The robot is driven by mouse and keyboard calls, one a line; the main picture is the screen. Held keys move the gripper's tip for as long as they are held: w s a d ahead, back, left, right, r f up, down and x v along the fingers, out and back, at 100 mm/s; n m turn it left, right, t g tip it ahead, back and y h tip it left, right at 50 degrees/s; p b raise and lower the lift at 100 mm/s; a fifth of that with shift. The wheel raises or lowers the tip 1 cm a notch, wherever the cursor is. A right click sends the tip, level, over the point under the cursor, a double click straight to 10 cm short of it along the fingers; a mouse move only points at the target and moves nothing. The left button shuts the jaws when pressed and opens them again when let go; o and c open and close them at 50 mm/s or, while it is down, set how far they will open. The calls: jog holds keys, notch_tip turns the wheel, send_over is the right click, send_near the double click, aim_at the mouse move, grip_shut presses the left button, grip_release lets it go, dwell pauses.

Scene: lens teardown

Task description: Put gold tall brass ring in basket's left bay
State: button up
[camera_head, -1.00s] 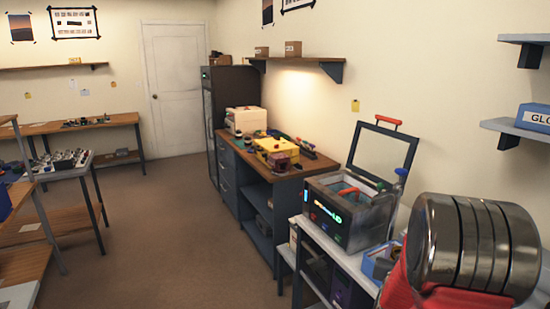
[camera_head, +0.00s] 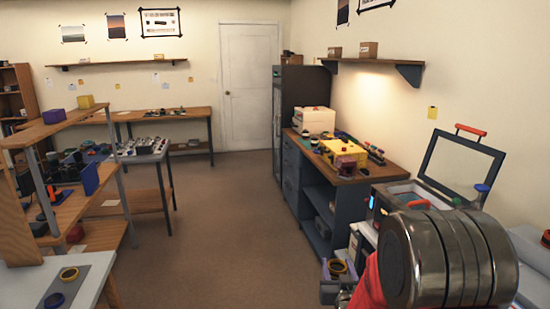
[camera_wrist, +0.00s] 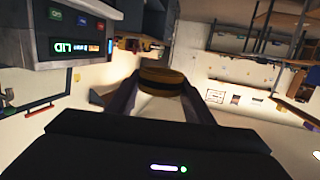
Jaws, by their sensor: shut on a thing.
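My gripper (camera_head: 336,284) is at the bottom of the head view, partly hidden behind my own arm. It is shut on a gold brass ring (camera_head: 338,267), held up in the air over the floor. In the wrist view the ring (camera_wrist: 162,78) sits between the two fingers (camera_wrist: 160,98), gold with a darker band, its lower part hidden. I cannot make out the basket or its left bay in either view.
A pale table (camera_head: 22,280) at lower left bears a grey mat with a gold ring (camera_head: 69,274) and a blue ring (camera_head: 54,300). Wooden shelving (camera_head: 62,125) stands behind it. A workbench (camera_head: 350,180) and an open-lidded machine (camera_head: 385,207) stand right. The middle floor is clear.

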aim_at(331, 273)
jog(key=a, duration=0.3)
jog(key=shift+n+y, duration=0.3)
jog(key=shift+y, duration=0.1)
jog(key=shift+r, duration=0.1)
jog(key=s, duration=0.1)
jog(key=s+r, duration=0.1)
jog(key=s, duration=0.1)
jog(key=s+r, duration=0.1)
jog(key=shift+s+r, duration=0.15)
jog(key=shift+s, duration=0.35)
jog(key=shift+s, duration=0.1)
